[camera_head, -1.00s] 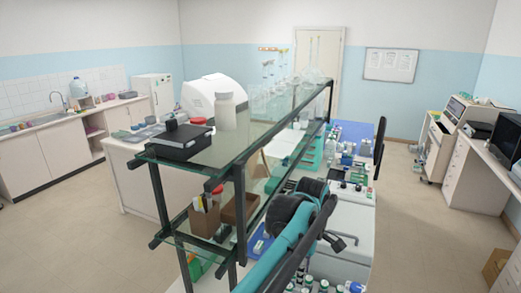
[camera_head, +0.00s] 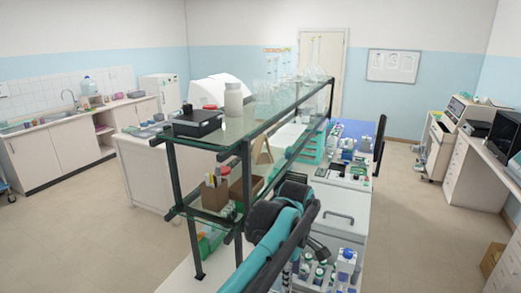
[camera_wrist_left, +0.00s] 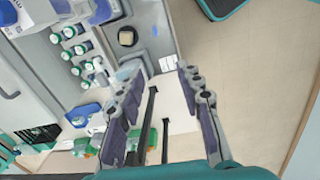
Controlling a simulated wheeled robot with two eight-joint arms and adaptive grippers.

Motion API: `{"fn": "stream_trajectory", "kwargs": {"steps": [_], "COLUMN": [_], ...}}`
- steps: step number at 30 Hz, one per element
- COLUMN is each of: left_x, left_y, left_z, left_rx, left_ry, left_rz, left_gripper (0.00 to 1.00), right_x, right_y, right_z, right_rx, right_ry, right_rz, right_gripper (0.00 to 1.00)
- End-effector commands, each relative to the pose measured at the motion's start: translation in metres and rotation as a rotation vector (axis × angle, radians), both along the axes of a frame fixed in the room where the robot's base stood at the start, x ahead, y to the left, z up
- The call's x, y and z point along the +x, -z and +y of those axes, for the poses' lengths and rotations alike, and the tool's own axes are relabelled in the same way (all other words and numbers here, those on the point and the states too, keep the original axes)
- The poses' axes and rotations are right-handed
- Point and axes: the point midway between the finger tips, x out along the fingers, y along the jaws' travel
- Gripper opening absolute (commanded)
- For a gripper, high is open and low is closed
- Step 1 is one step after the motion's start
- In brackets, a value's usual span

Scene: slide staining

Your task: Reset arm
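My left arm (camera_head: 283,222), teal and black, reaches up from the bottom of the head view, in front of the bench and right of the glass shelf's front posts. My left gripper (camera_wrist_left: 163,76) shows in the left wrist view with its two purple-padded fingers spread wide apart. Nothing is held between the fingers. In the head view its fingers are mostly hidden behind the arm. My right gripper is in neither view.
A glass shelf (camera_head: 222,134) on black posts stands close left of the arm, bearing a black box (camera_head: 197,123) and a white jar (camera_head: 233,104). Capped bottles (camera_wrist_left: 77,44) stand in a rack on the bench. Floor (camera_head: 430,225) is open at right.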

Motion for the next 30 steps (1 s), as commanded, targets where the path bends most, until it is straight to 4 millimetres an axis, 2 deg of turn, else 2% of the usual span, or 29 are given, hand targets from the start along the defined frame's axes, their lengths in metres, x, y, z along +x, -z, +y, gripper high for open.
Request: {"fn": "stream_trajectory", "kwargs": {"steps": [8,11,14,18,21,24,27,30], "left_x": [-0.018,-0.03,-0.051,-0.086,-0.112,-0.134,-0.15,-0.158], "left_y": [0.028,0.045,0.073,0.125,0.164,0.2,0.227,0.242], "left_z": [0.06,0.09,0.127,0.18,0.211,0.234,0.248,0.256], "left_rx": [-0.015,-0.009,0.012,0.085,0.161,0.241,0.31,0.355], "left_ry": [0.171,0.263,0.384,0.581,0.714,0.829,0.912,0.964], "left_rz": [-0.097,-0.152,-0.228,-0.348,-0.42,-0.472,-0.504,-0.52], "left_gripper": [0.36,0.36,0.36,0.36,0.36,0.36,0.36,0.36], "right_x": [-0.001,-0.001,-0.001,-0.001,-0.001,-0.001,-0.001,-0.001], "right_y": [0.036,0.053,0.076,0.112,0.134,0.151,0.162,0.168], "right_z": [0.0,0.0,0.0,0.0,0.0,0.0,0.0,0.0], "right_rx": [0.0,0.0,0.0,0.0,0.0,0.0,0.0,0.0], "right_ry": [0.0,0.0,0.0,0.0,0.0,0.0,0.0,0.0], "right_rz": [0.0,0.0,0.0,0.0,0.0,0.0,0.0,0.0], "right_gripper": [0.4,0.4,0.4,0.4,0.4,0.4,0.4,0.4]}}
